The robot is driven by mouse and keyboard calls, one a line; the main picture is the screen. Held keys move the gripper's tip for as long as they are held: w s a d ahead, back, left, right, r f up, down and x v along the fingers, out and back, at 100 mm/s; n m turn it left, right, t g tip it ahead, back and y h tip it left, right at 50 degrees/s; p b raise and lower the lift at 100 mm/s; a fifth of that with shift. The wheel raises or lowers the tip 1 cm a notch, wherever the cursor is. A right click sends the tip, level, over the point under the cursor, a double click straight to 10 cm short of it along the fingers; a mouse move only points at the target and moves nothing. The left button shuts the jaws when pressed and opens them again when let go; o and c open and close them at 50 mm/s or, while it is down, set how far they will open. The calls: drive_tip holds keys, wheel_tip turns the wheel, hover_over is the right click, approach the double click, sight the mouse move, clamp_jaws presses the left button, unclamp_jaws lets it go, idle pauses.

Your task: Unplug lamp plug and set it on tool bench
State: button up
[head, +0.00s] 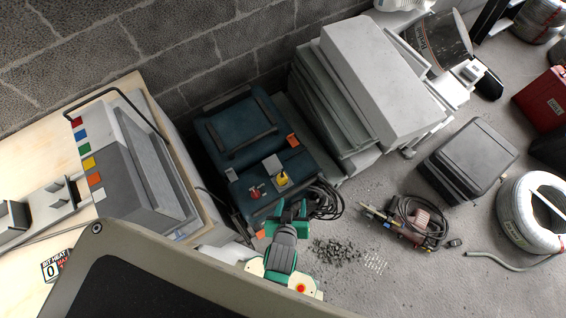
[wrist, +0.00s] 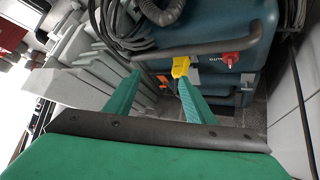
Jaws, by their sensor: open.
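A yellow plug (head: 282,178) and a red plug (head: 255,192) sit on the dark blue power unit (head: 225,155). I cannot read which one is labelled as the lamp plug. In the wrist view the yellow plug (wrist: 180,67) shows just beyond my fingertips, near the right finger, and the red plug (wrist: 231,58) stands farther right. My gripper (head: 290,208), with green fingers (wrist: 160,80), is open and holds nothing; it points at the unit. Whether a finger touches the yellow plug is unclear. The pale wooden tool bench (head: 22,240) is at the left.
A grey case (head: 150,165) with coloured tabs and a metal bracket (head: 50,200) occupy the bench. Black cable (head: 325,200) lies coiled beside the unit. Grey slabs (head: 350,100) are stacked at its right. Rubble (head: 335,250) and a red tool with a hose (head: 410,220) lie on the floor.

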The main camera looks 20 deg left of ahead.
sight(282, 176)
drive_tip(key=w+a+f+n+g, duration=0.1)
drive_tip(key=w+a+n+g, duration=0.1)
drive_tip(key=w, duration=0.1)
drive_tip(key=w+a+f+n+g, duration=0.1)
drive_tip(key=w+a+n+g, duration=0.1)
drive_tip(key=w+a+g, duration=0.1)
drive_tip(key=w+a+f+n+g+h, duration=0.1)
drive_tip(key=w+a+n+g, duration=0.1)
drive_tip(key=w+g, duration=0.1)
drive_tip(key=shift+w+a, duration=0.2)
drive_tip(key=shift+w, duration=0.7)
drive_tip(key=shift+w+a+r+g, duration=0.1)
drive_tip(key=shift+w+r+g, duration=0.05)
drive_tip(key=shift+r+g, duration=0.4)
drive_tip(key=shift+a, duration=0.1)
drive_tip(key=shift+f, duration=4.5)
drive_tip(key=shift+c, duration=0.3)
clamp_jaws()
drive_tip(key=shift+r, duration=3)
